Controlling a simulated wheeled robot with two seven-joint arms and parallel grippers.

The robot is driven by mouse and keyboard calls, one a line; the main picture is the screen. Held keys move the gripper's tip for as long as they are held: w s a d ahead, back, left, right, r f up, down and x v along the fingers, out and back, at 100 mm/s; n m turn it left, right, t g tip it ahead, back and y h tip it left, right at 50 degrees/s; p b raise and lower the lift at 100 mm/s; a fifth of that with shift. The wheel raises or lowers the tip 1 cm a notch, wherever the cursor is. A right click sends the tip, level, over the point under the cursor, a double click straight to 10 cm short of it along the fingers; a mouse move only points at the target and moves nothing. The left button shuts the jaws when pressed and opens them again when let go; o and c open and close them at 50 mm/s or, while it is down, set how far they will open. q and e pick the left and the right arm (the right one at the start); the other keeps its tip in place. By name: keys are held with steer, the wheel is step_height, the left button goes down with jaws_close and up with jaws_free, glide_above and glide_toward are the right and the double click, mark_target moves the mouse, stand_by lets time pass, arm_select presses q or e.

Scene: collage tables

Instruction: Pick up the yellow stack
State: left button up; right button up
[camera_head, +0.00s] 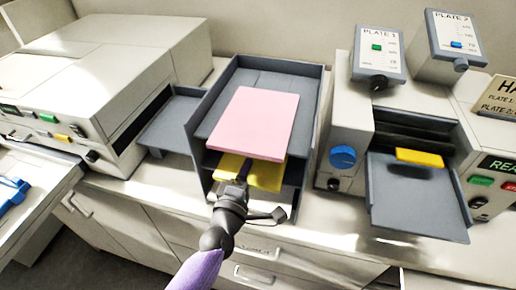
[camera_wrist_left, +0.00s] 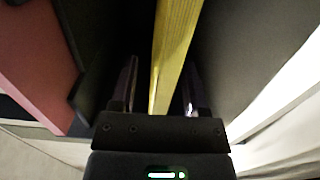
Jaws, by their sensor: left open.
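The yellow stack (camera_head: 266,176) lies in the lower level of a grey two-level tray (camera_head: 310,120), jutting out at the front. A pink stack (camera_head: 255,122) lies on the upper level and hides the back of the yellow one. My left gripper (camera_head: 244,170) is at the front edge of the yellow stack. In the left wrist view my left gripper (camera_wrist_left: 160,82) is open, with the yellow stack's edge (camera_wrist_left: 173,45) between its two fingers. Gaps show on both sides of the edge. The pink stack (camera_wrist_left: 38,55) is at the left there. My right gripper is not in view.
A printer-like machine (camera_head: 85,75) with an empty side tray (camera_head: 172,122) stands at left. At right, a machine with a blue knob (camera_head: 342,157) has a tray (camera_head: 415,205) holding a small yellow block (camera_head: 419,157). Blue-handled tool (camera_head: 12,190) lies far left.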

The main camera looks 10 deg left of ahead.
arm_select(q)
jaws_close()
stand_by(1.4)
